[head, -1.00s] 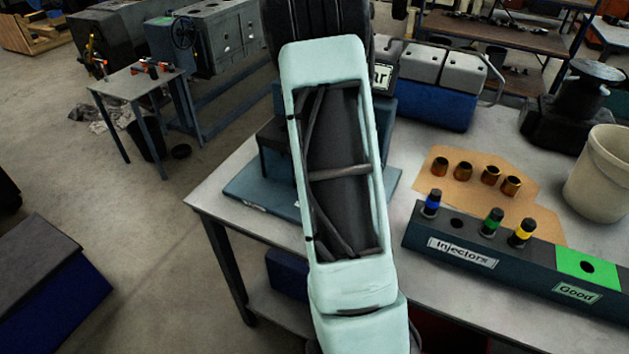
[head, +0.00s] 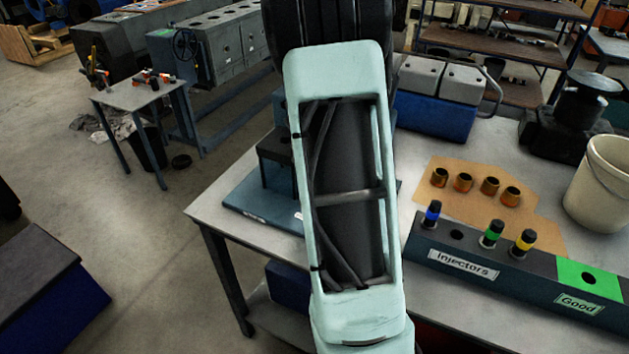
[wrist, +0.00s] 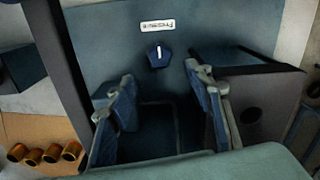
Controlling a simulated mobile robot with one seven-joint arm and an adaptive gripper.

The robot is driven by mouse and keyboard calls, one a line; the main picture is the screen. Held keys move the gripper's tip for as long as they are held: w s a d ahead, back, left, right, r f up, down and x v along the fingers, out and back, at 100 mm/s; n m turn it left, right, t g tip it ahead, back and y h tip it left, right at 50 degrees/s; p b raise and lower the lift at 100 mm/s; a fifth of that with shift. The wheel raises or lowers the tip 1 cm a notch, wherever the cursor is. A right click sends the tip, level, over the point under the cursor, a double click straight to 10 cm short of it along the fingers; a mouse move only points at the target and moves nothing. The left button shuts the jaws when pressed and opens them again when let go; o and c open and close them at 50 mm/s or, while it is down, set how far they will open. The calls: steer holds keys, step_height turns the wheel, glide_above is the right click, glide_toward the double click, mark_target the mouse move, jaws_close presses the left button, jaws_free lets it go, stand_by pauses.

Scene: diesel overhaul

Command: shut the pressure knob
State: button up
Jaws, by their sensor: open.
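The pressure knob (wrist: 158,57) is a small dark blue faceted knob with a white mark line. In the wrist view it sits on a blue-grey panel (wrist: 100,35), beside a white label reading "Pressure" (wrist: 157,25) that appears upside down. My gripper (wrist: 160,80) is open, its two blue-padded fingers apart with nothing between them. The knob shows just beyond the fingertips, about midway between them; I cannot tell the exact gap. In the head view my arm hides the knob and most of the device that carries it, whose blue base (head: 245,200) shows on the bench.
On the bench (head: 400,320), right of my arm, stand an injector rack (head: 480,255) with several coloured injectors and a green "Good" section, copper sleeves on cardboard (head: 450,205), and a white bucket (head: 605,185). A blue-and-grey box (head: 440,100) stands behind.

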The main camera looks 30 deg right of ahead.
steer(key=shift+r, duration=1.35)
